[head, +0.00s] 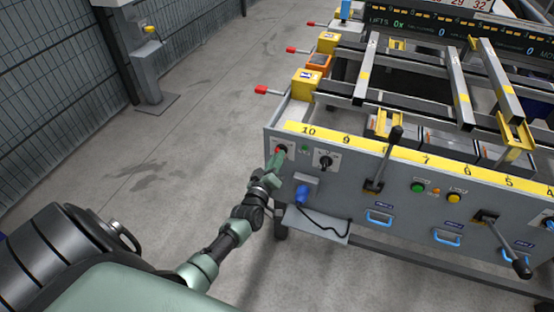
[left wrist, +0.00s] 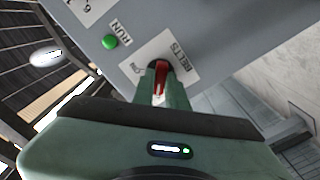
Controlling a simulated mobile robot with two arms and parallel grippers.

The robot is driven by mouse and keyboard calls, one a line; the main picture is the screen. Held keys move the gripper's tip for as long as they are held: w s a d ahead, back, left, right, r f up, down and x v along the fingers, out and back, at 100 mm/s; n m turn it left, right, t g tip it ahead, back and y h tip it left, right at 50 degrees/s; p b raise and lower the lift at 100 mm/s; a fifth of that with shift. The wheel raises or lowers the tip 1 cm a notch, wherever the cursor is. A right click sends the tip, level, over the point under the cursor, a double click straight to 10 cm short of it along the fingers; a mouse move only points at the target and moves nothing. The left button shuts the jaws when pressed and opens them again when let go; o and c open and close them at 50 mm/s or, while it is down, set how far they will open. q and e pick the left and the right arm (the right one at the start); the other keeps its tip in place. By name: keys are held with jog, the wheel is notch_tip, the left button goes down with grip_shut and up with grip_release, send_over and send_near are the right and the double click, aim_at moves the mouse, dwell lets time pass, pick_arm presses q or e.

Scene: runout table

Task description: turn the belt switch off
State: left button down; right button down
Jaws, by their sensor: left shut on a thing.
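The belt switch (left wrist: 160,78) has a red handle on a white plate marked BELTS, on the grey front panel. In the head view its red part (head: 281,149) shows at the panel's left end. My left gripper (head: 275,161) reaches the panel there, and in the left wrist view its green fingers are shut on the red handle. The fingers hide part of the handle and plate, so I cannot tell which position it points to. A green lamp (left wrist: 109,41) marked RUN beside it looks lit. My right gripper is not in view.
A black rotary switch (head: 325,161) sits right of the belt switch, and a blue plug (head: 302,193) with a black cable below. A black lever (head: 376,172) sticks out farther right.

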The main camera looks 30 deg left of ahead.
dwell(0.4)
pick_arm(q)
jog(key=c, duration=1.4)
grip_release()
jog(key=shift+c, duration=0.2)
jog(key=shift+s, duration=0.15)
jog(key=v, duration=0.7)
jog(key=shift+s, duration=0.3)
jog(key=shift+d, duration=0.1)
